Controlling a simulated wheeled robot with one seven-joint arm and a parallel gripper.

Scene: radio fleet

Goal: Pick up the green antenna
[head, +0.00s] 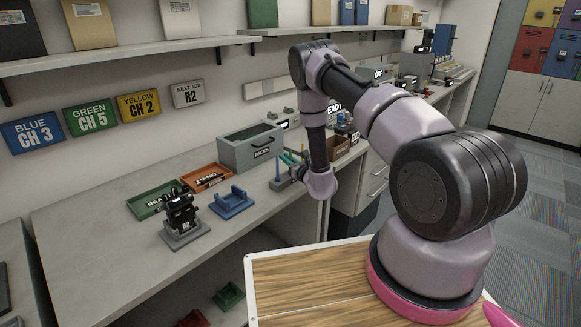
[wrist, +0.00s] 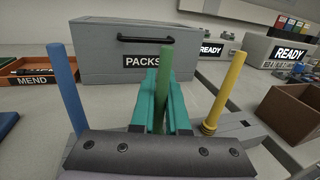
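The green antenna (wrist: 165,62) is an upright green rod in the middle of the wrist view. My gripper (wrist: 163,92) has its teal fingers on both sides of the rod, close against it with no clear gap. The antenna's lower end is hidden behind the fingers and the dark gripper body. A blue antenna (wrist: 65,85) stands to the left and a yellow antenna (wrist: 226,88) to the right, both apart from the fingers. In the head view my gripper (head: 289,160) is small at the grey antenna holder (head: 280,184).
A grey PACKS drawer box (head: 250,149) stands just behind the antennas. An orange MEND tray (head: 207,176), a green tray (head: 150,202), a blue cradle (head: 232,204) and a black radio on a stand (head: 180,217) are to the left. A brown box (wrist: 297,110) is on the right.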

